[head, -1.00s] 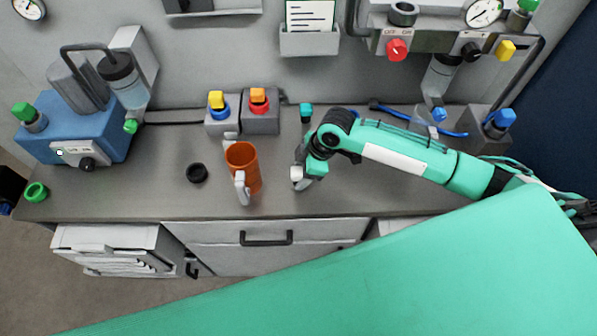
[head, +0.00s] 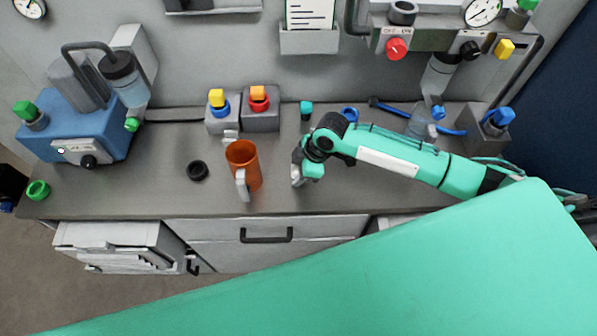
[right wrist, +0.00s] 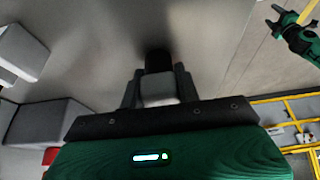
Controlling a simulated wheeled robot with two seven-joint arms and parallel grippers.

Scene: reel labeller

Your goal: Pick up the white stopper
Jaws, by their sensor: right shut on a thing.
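The white stopper shows as a pale block (right wrist: 158,89) between the two dark fingers of my right gripper in the right wrist view. My right gripper (right wrist: 158,84) is shut on it, one finger on each side. In the head view my right gripper (head: 297,177) points down at the counter, right of the orange mug, and its fingers mostly hide the stopper. I cannot tell whether the stopper touches the counter. A green and black arm end at the upper right of the right wrist view looks like my left gripper (right wrist: 280,24); its opening is unclear.
The orange mug (head: 245,167) with pale handles stands close left of my right gripper. A black ring (head: 198,171) lies further left. Grey blocks with coloured caps (head: 261,118) and a teal-topped stopper (head: 306,108) stand behind. The counter front (head: 330,203) is clear.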

